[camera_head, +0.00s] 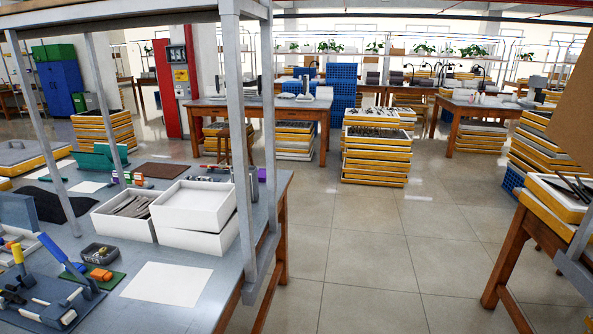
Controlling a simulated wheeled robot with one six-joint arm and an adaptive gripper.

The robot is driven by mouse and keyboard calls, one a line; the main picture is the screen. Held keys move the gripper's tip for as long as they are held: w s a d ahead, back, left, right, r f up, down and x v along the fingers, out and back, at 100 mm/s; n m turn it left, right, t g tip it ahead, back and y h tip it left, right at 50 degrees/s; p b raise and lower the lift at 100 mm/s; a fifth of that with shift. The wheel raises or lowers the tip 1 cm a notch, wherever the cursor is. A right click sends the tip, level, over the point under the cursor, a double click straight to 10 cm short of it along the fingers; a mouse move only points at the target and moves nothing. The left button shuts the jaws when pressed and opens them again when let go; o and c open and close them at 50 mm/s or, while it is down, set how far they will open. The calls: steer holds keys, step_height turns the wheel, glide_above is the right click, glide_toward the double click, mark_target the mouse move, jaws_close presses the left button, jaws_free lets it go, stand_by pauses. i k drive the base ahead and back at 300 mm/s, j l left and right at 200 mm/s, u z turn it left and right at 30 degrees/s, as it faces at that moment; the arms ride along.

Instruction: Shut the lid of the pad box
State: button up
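I cannot tell for certain which item is the pad box. A teal case-like item (92,160) sits toward the back of the left workbench, with a panel that looks raised; its inside is too small to make out. A small dark open container (100,253) with items in it sits nearer the front. An open white box (122,225) holds grey strips, and beside it another open white box (194,205) is stacked on a white box. A blue-grey panel (18,212) stands at the left edge, partly cut off. My gripper is not in view.
Metal uprights (240,130) of a rack rise from the workbench (200,262) and cross the view. The tiled floor (380,260) right of the bench is clear.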

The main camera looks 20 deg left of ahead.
mark_target(17, 209)
steer(key=i+u, duration=0.1)
steer(key=i, duration=1.5)
steer(key=i+u, duration=0.15)
steer(key=i, duration=1)
steer(key=i+l+u, duration=0.15)
steer(key=i, duration=0.95)
steer(key=i+l, duration=0.1)
steer(key=i, duration=1.65)
steer(key=i+u, duration=0.8)
steer(key=i+l+u, duration=0.2)
steer(key=u, duration=0.15)
steer(key=i+j+u, duration=0.25)
steer(key=u, duration=0.2)
steer(key=i+u, duration=0.75)
steer(key=u, duration=0.2)
steer(key=i+u, duration=0.3)
steer(key=i, duration=0.25)
steer(key=i+u, duration=0.25)
steer(key=i, duration=0.3)
steer(key=i+u, duration=0.25)
steer(key=u, duration=0.15)
steer(key=i+l+u, duration=0.15)
steer(key=u, duration=0.3)
steer(key=i+l+u, duration=0.2)
steer(key=u, duration=0.2)
steer(key=i+u, duration=0.3)
steer(key=u, duration=0.2)
steer(key=i+l+u, duration=0.15)
steer(key=i+u, duration=0.15)
steer(key=u, duration=0.2)
